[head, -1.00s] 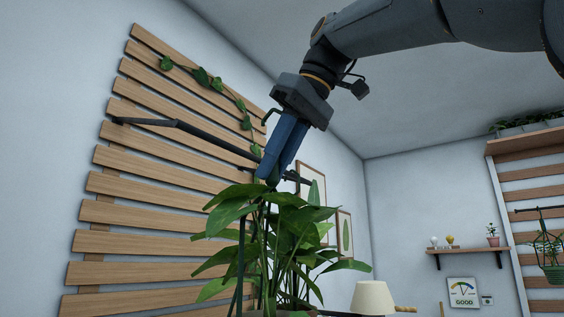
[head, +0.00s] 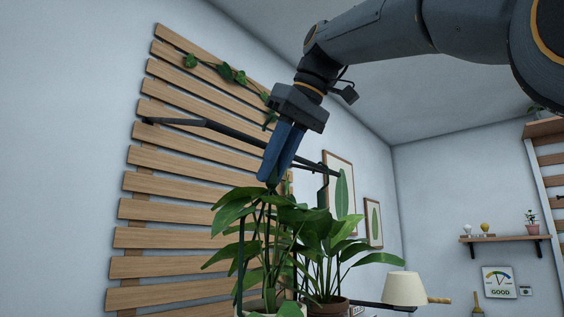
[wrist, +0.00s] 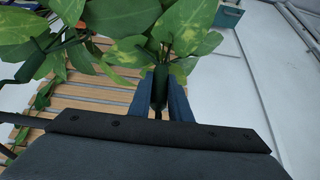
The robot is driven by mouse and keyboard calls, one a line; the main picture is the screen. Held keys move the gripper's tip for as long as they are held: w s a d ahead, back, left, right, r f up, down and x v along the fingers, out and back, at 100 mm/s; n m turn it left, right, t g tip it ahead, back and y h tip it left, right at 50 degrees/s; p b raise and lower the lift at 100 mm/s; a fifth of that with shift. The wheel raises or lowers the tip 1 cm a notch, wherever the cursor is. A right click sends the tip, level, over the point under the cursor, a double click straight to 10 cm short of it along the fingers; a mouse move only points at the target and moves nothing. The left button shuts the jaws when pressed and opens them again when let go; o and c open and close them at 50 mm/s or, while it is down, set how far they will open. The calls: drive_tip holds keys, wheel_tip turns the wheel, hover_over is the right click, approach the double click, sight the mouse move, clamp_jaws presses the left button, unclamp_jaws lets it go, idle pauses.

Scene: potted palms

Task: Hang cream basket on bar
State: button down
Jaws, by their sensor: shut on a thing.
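My gripper (head: 268,182) is shut on the dark top of a hanger, from which a leafy plant hangs. The hanger's grip also shows between the fingers (wrist: 160,92) in the wrist view. Thin dark straps run down through the leaves to a cream basket (head: 290,310), mostly cut off by the lower edge of the head view. The dark bar (head: 250,147) runs out in front of the slatted wall panel, and my fingers cross it in the head view. I cannot tell the depth gap between the hanger top and the bar.
A second leafy plant in a brown pot (head: 330,307) is close on the right, its leaves overlapping the held plant's. A vine (head: 225,72) trails over the slatted panel (head: 170,215). A lamp (head: 403,289) and a small shelf (head: 505,239) are farther right.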

drive_tip(key=shift+w+a+f+b, duration=0.35)
drive_tip(key=shift+w+a+f, duration=0.4)
drive_tip(key=shift+a, duration=0.2)
drive_tip(key=shift+w+a+f+b, duration=0.35)
drive_tip(key=shift+w+a+f, duration=0.3)
drive_tip(key=shift+w+a, duration=0.25)
